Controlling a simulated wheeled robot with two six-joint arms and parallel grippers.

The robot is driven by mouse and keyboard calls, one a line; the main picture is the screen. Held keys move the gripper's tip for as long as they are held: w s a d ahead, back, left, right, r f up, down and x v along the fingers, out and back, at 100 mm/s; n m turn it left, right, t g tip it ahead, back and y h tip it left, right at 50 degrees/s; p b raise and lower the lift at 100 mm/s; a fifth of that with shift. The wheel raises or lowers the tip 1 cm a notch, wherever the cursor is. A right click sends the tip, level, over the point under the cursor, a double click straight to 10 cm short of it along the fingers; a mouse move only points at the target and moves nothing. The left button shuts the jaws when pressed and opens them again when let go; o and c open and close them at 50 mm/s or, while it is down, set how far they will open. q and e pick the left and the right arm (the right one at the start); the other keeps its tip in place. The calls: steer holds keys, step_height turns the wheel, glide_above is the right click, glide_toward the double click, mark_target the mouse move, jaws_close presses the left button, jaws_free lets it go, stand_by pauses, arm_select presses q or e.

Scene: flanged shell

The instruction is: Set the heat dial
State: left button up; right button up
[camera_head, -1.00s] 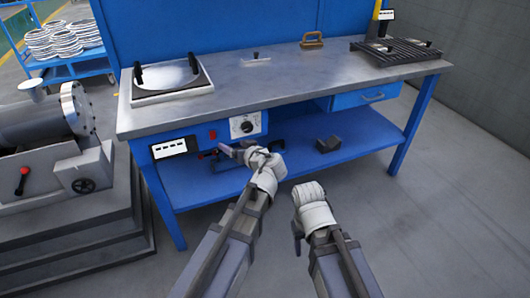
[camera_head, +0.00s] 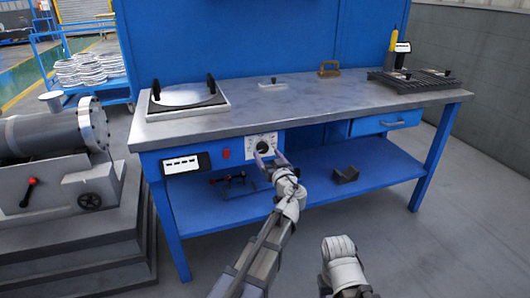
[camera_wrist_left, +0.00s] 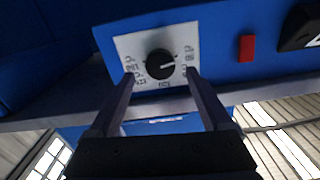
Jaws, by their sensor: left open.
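The heat dial (camera_head: 263,147) is a black round knob on a white marked plate, set in the blue front panel under the bench top. In the left wrist view the dial (camera_wrist_left: 160,63) lies just beyond and between the two fingertips, with a pale pointer line toward the right. My left gripper (camera_head: 268,159) is open in front of the dial, and its fingers (camera_wrist_left: 161,76) straddle it in the picture; I cannot tell whether they touch it. My right arm (camera_head: 343,265) shows at the bottom, but its fingers are not clearly visible.
A red switch (camera_head: 226,154) and a white display (camera_head: 186,163) sit left of the dial. The bench top (camera_head: 300,100) overhangs the panel. A round plate unit (camera_head: 187,97) and a black grate (camera_head: 413,80) stand on top. A dark block (camera_head: 345,175) lies on the lower shelf.

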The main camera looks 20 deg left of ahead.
mark_target(264, 149)
arm_select(q)
steer(key=shift+x, duration=1.85)
steer(key=shift+c, duration=0.2)
steer(key=shift+s, duration=0.1)
jaws_close()
steer(key=m, duration=0.4)
steer(key=shift+m, duration=2.9)
